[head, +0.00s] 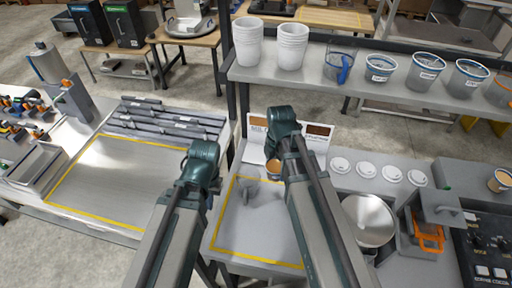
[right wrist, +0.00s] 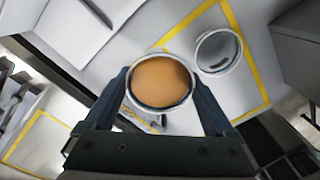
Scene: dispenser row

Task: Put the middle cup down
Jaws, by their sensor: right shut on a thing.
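My right gripper (right wrist: 161,84) is shut around a cup (right wrist: 160,90) with a pale rim and orange-brown contents, seen from above in the right wrist view. In the head view this cup (head: 273,170) shows just left of my right arm, partly hidden by it. I cannot tell whether its base touches the surface. No label tells which is the middle cup. My left arm shows, but its gripper fingers are out of sight.
A yellow-outlined area (head: 232,240) on the counter lies below the cups, with bare room toward its front. White lids (head: 366,170) and a metal bowl (head: 368,220) lie to the right. A raised shelf (head: 340,88) holds several tubs. A yellow-outlined table (head: 115,185) stands at left.

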